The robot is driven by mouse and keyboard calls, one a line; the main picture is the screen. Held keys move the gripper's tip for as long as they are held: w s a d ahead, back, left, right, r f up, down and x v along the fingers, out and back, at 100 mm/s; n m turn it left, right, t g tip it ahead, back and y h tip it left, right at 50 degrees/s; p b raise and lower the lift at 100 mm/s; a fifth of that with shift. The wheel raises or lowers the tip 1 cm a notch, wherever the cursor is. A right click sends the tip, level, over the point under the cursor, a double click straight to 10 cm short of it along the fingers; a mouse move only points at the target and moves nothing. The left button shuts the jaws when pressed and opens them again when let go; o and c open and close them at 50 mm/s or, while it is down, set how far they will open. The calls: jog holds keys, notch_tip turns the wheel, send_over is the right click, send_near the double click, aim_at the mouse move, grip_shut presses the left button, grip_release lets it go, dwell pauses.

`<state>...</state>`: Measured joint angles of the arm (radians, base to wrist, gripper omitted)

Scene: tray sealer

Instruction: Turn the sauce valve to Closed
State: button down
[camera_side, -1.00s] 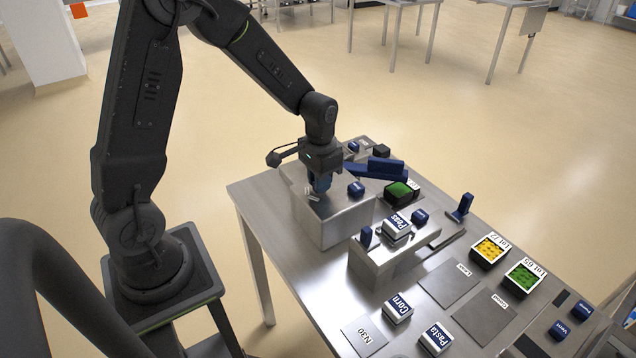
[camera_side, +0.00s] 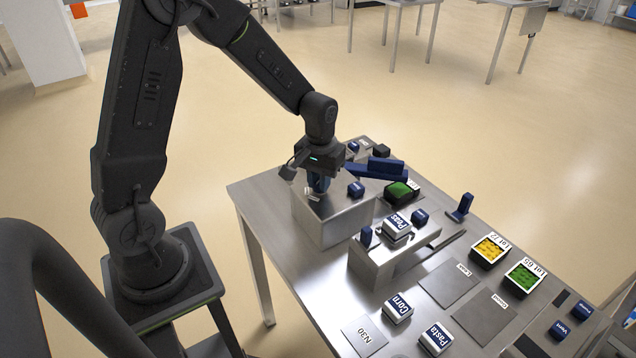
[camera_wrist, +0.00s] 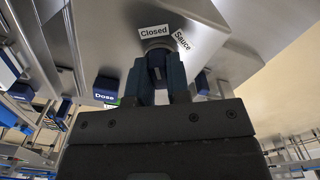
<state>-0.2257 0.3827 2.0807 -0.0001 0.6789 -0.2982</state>
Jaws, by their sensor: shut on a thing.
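The sauce valve (camera_wrist: 157,58) is on the steel housing (camera_side: 338,222), with a "Closed" label (camera_wrist: 154,31) and a tilted "Sauce" label (camera_wrist: 181,40) right by it in the wrist view. My gripper (camera_side: 318,184) points down at the housing's top. In the wrist view my gripper (camera_wrist: 158,80) has its two blue fingers on either side of the valve's handle, shut on it. The fingers hide much of the handle, so its exact pointing is hard to read, and the side view hides the valve behind the gripper.
A blue "Dose" control (camera_wrist: 105,92) is on the housing beside the valve. A blue lever (camera_side: 378,168) and a tray of green food (camera_side: 399,190) stand just right of the housing. A raised steel stand with a "Peas" block (camera_side: 397,227) is nearer the front.

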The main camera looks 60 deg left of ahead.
jog(key=c, duration=1.2)
grip_release()
jog(key=shift+r, duration=0.1)
jog(key=shift+r, duration=3.45)
jog(key=shift+r, duration=0.1)
jog(key=s+d+r+m+t, duration=0.2)
jog(key=s+d+r+m, duration=0.1)
jog(key=s, duration=0.5)
jog(key=s+d+r+m+t, duration=0.3)
jog(key=s+d+r, duration=0.2)
jog(key=s+r, duration=0.3)
jog(key=shift+s+d+r+t, duration=0.2)
jog(key=shift+s+r+t, duration=0.1)
jog(key=shift+s, duration=0.05)
